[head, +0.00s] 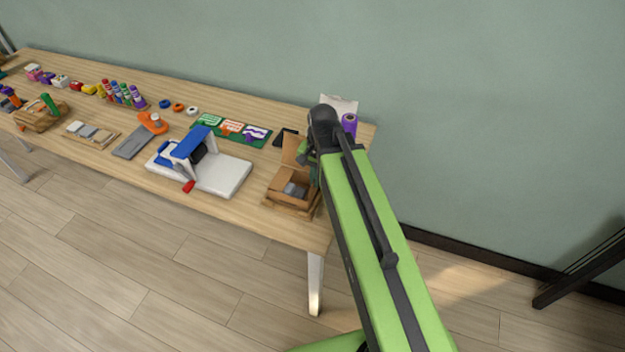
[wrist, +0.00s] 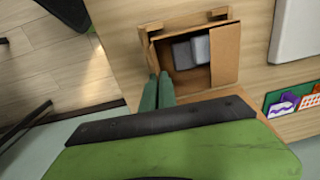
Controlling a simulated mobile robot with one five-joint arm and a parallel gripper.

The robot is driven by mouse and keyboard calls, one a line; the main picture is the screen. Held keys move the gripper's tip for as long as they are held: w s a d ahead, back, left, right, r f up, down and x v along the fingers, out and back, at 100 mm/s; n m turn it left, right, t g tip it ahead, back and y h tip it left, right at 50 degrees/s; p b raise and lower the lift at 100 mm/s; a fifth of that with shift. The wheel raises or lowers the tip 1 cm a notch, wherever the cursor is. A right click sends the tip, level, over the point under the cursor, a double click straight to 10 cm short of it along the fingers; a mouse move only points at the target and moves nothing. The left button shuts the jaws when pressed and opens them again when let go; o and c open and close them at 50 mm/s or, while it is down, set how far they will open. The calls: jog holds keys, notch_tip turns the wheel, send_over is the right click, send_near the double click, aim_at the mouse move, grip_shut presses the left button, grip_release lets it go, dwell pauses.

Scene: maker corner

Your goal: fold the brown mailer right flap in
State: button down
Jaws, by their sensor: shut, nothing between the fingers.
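The brown mailer (head: 291,201) is an open cardboard box near the table's front right, with its back lid (head: 294,150) standing up. In the wrist view, grey items (wrist: 190,52) lie inside it. One side flap (wrist: 225,54) lies flat over the box's right part there. The opposite edge (wrist: 153,52), on the head view's right, looks narrow and upright; the right flap is hard to make out. My gripper (wrist: 158,92) is shut and empty, its green fingers at the box's corner by that edge. I cannot tell whether they touch it. In the head view my arm partly hides this side.
A wooden holder (wrist: 188,17) surrounds the mailer. A white-based press with a blue handle (head: 215,172) stands to its left. Coloured cards (head: 231,130) and a dark flat item (head: 285,137) lie behind. A purple spool (head: 349,123) stands at the back right. The table's front edge is close.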

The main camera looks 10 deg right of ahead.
jog(key=shift+a, duration=0.25)
jog(key=shift+d, duration=0.1)
jog(key=shift+w, duration=0.15)
jog(key=g+h, duration=0.1)
jog(key=a+g+h+b, duration=0.1)
jog(key=shift+w+f+h, duration=0.2)
jog(key=shift+w+h, duration=0.2)
jog(key=shift+w+a+f+g+h+b, duration=0.25)
jog(key=shift+g+h+b, duration=0.35)
jog(key=shift+h+b, duration=0.25)
jog(key=shift+a+g+h+b, duration=0.25)
jog(key=shift+g+h+b, duration=0.35)
jog(key=shift+h+b, duration=0.4)
jog(key=shift+w, duration=0.1)
